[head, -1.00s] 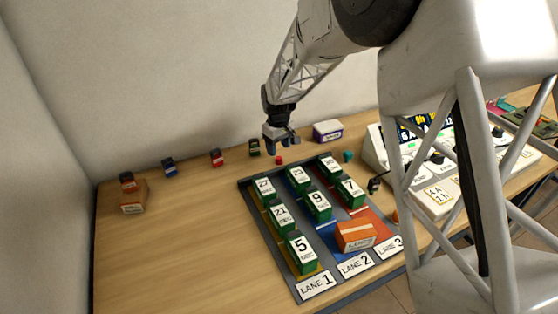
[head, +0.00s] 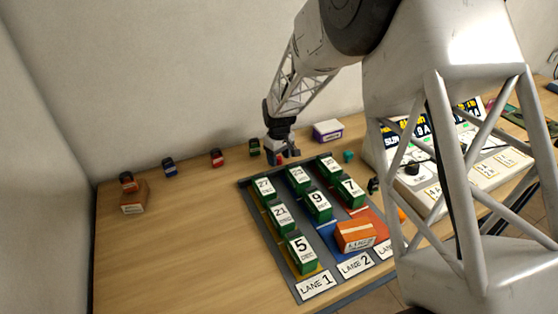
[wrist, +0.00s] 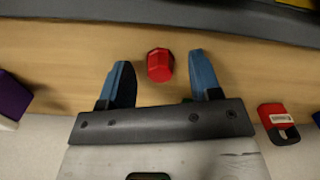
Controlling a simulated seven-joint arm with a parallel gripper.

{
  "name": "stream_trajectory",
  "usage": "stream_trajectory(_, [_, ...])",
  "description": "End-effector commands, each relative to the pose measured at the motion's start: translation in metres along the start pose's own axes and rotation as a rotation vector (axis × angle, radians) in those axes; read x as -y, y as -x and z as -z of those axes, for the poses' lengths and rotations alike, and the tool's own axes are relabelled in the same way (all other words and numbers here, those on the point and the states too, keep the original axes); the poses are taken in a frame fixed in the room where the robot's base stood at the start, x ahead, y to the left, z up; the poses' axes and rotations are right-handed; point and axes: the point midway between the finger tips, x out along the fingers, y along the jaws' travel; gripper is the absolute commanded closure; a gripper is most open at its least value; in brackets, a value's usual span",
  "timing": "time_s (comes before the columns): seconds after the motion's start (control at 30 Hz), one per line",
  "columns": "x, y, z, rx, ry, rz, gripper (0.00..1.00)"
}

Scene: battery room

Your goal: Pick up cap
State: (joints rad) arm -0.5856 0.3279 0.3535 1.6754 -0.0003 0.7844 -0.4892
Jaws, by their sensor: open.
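A small red cap (wrist: 160,65) with a faceted side stands on the wooden table in the wrist view. It lies between and slightly beyond the two blue fingertips of my gripper (wrist: 158,77), with a gap on each side. In the head view my gripper (head: 283,157) is low over the table behind the lane tray, and the red cap (head: 280,160) shows partly between its fingers. My gripper is open and holds nothing. Whether the fingertips touch the table I cannot tell.
The lane tray (head: 257,205) with several numbered green blocks and an orange box (head: 355,236) lies in front. A purple-and-white box (head: 328,131), a teal cap (head: 348,156) and a green-and-black block (head: 254,147) stand near.

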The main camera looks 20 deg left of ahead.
Motion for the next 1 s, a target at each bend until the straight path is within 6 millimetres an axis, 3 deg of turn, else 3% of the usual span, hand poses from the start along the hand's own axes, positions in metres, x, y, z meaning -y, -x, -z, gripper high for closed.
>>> stream_trajectory(0.1, [0.0, 0.0, 0.0, 0.0, 0.0, 0.0, 0.45])
stream_trajectory(0.43, [0.0, 0.0001, 0.0, 0.0, 0.0, 0.0, 0.95])
stream_trajectory(1.0, [-0.0001, 0.0076, 0.0002, 0.0, 0.0, 0.0, 0.97])
